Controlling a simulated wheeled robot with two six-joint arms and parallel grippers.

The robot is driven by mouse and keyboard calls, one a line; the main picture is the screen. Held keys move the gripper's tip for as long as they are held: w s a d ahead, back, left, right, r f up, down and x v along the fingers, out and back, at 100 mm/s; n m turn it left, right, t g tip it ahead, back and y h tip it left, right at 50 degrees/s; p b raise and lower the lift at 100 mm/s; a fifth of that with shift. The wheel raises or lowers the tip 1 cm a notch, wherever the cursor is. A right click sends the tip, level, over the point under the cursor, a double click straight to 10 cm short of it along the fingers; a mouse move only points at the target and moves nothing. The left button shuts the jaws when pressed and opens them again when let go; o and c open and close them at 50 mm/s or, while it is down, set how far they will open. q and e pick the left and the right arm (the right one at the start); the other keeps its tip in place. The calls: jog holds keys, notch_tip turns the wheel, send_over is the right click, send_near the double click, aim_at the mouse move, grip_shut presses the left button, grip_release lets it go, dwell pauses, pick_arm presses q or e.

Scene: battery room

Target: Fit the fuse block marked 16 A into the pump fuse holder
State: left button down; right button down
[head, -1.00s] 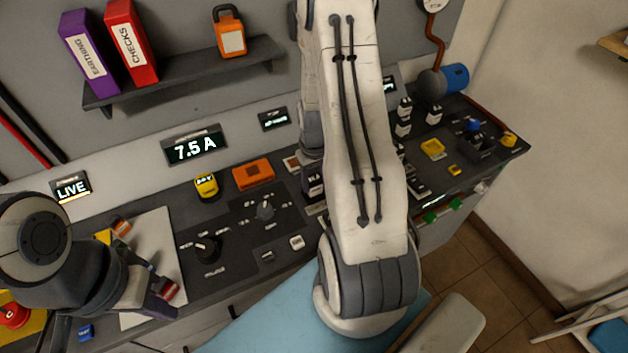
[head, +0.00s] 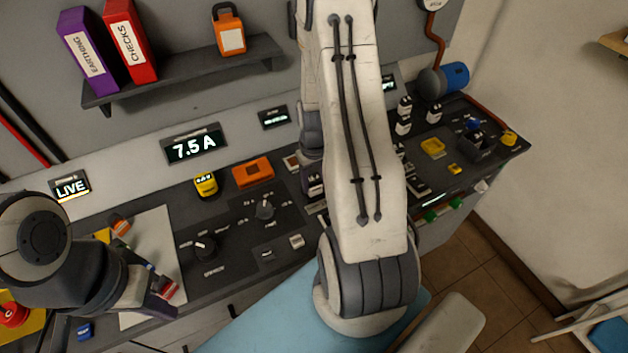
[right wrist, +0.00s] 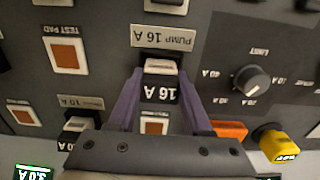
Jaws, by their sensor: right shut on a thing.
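In the right wrist view the fuse block marked 16 A (right wrist: 160,88) is between the purple fingers of my right gripper (right wrist: 160,98), which is shut on it. The block is at the panel spot just beside the label PUMP 16 A (right wrist: 163,39). The holder itself is mostly hidden by the block, and I cannot tell how deep the block sits. In the head view my right arm covers most of this area. My left gripper (head: 160,300) is low at the left, over a pale sheet; its jaw opening is unclear.
A yellow block (right wrist: 279,143), an orange block (right wrist: 229,130) and a rotary knob (right wrist: 251,80) are near the right gripper. The display reading 7.5 A (head: 194,146) stands behind the desk. A shelf (head: 185,72) with binders and an orange padlock-shaped thing is above.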

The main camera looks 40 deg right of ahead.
aim_at(314, 179)
jog(key=shift+f, duration=0.4)
jog(key=c, duration=0.6)
grip_release()
jog(key=shift+r, duration=0.1)
notch_tip(314, 179, up, 11)
jog(key=p, duration=0.9)
